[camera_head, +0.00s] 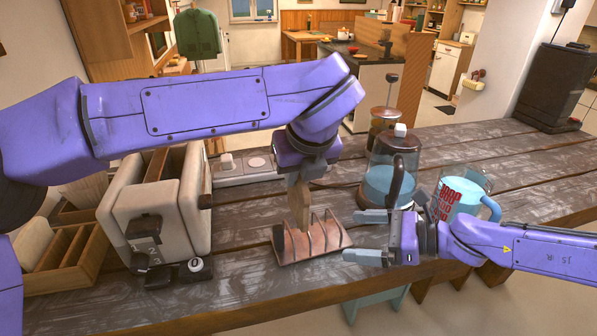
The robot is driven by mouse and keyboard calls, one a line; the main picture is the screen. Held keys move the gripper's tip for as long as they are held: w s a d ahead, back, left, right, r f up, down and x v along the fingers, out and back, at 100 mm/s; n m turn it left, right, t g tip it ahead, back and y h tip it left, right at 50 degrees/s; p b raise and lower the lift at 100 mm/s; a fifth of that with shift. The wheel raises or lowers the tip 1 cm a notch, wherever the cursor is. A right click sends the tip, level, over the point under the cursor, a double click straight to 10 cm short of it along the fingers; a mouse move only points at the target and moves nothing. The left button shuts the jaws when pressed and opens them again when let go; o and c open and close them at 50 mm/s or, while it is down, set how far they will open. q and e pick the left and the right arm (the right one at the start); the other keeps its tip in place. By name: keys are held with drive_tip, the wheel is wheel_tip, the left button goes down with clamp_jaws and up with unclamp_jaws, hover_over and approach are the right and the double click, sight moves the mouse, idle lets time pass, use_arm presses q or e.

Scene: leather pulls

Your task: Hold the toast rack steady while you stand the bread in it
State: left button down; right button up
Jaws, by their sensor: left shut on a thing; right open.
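The toast rack (287,249) is a copper-brown base with several upright wire loops, standing near the table's front edge. My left gripper (305,178) is above it, shut on a slice of bread (299,201). The bread hangs upright over the left part of the rack. Its lower edge is close to the loops, and I cannot tell whether it touches them. My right gripper (358,236) is open at the rack's right end, its two fingers pointing left. I cannot tell whether they touch the rack.
A cream toaster (146,205) and a wooden divided box (70,255) stand at the left. A glass jug (378,180) with blue contents and a blue-handled mug (460,196) stand right and behind the rack.

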sight(316, 240)
drive_tip(key=shift+w+a+f, duration=0.1)
drive_tip(key=shift+a+f, duration=0.05)
drive_tip(key=shift+a, duration=0.05)
drive_tip(key=x, duration=0.9)
drive_tip(key=shift+a+f, duration=0.1)
drive_tip(key=shift+a, duration=0.2)
drive_tip(key=c, duration=1.4)
